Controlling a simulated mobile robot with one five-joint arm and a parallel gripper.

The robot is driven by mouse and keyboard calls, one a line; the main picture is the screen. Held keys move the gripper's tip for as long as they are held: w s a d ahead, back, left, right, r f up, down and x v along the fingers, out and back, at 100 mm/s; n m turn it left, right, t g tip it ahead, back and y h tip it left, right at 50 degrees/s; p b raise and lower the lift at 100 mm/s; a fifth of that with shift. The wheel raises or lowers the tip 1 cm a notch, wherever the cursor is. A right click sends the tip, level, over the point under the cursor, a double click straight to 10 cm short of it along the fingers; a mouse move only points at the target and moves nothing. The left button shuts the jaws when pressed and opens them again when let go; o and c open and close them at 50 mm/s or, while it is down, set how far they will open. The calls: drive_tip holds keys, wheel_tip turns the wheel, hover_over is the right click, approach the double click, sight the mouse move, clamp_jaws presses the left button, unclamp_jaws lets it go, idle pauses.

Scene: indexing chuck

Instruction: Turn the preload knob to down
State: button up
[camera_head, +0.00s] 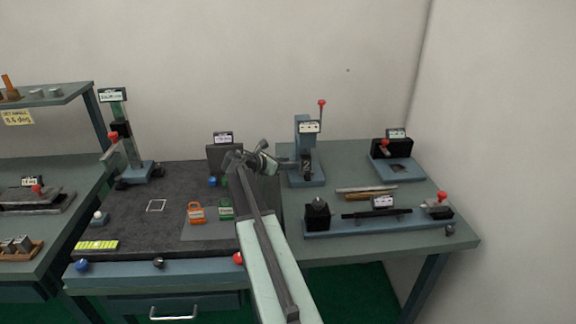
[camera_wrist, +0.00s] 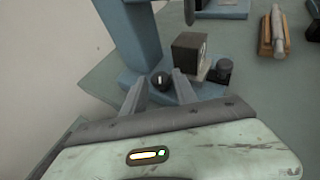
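A small black knob with a white mark (camera_wrist: 161,82) sits on the blue base of an upright device in the wrist view; I take it to be the preload knob. The mark runs roughly up and down in that picture. My gripper (camera_wrist: 158,80) is open, with one finger on each side of the knob; whether either finger touches it I cannot tell. In the head view my gripper (camera_head: 272,163) is at the left side of the blue device (camera_head: 304,150), which has a red-tipped lever on top. The knob is not discernible there.
A dark block with a pale face (camera_wrist: 188,55) and a black round knob (camera_wrist: 222,70) stand just right of my fingers. A long blue fixture (camera_head: 350,226) and rods (camera_head: 366,192) lie to the right.

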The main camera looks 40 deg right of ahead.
clamp_jaws()
drive_tip(key=shift+w+d+m+g, duration=0.15)
drive_tip(key=shift+w+m+g, duration=0.3)
drive_tip(key=shift+m+g, duration=0.4)
drive_tip(key=shift+w+m+g+y, duration=0.15)
drive_tip(key=shift+m+g+y, duration=0.35)
drive_tip(key=shift+m+g, duration=0.45)
drive_tip(key=shift+m+g+y, duration=0.3)
drive_tip(key=shift+m+g, duration=0.3)
drive_tip(key=shift+g, duration=0.3)
unclamp_jaws()
